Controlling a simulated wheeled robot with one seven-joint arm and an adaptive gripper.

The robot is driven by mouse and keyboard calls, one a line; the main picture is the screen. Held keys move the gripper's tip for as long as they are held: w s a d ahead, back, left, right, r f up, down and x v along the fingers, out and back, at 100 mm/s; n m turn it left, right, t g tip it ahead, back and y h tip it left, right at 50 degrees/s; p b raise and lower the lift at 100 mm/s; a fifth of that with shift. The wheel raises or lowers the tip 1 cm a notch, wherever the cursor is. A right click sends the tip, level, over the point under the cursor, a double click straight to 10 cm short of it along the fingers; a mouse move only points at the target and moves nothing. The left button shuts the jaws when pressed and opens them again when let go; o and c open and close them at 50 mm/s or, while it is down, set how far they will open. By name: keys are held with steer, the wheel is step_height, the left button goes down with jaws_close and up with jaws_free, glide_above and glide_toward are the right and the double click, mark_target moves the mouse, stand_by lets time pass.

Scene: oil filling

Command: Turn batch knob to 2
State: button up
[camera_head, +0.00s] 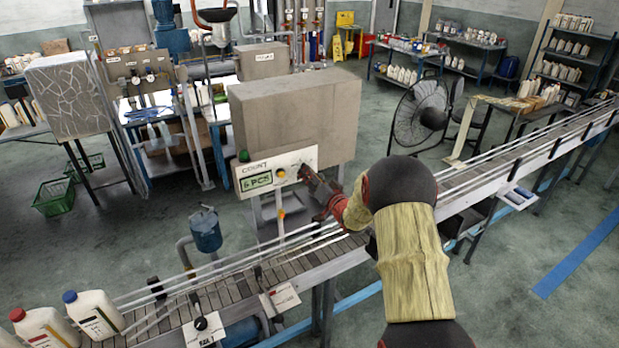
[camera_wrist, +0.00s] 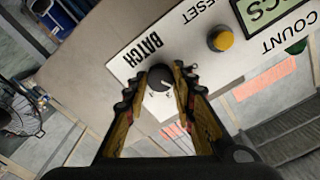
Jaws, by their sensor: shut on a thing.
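The batch knob (camera_wrist: 160,78) is a round black dial with a light pointer mark, on a white panel (camera_wrist: 125,55) labelled BATCH, RESET and COUNT. The wrist view is turned, so the lettering runs upside down. My gripper (camera_wrist: 163,88) has its two fingers on either side of the knob and is shut on it. The numbers around the knob are too small or hidden to read surely. In the head view my gripper (camera_head: 310,177) reaches the right part of the control panel (camera_head: 293,160) and hides the knob there.
A yellow reset button (camera_wrist: 220,39) and a green count display (camera_wrist: 267,12) reading PCS sit beside the knob. A conveyor (camera_head: 330,252) runs below the panel. White bottles (camera_head: 95,312) stand on it at the lower left. A black fan (camera_head: 418,115) stands beyond the conveyor.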

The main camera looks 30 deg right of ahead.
steer(key=shift+m, duration=0.6)
steer(key=o, duration=1.2)
steer(key=shift+c, duration=0.2)
steer(key=s, duration=1.2)
steer(key=shift+d, duration=0.2)
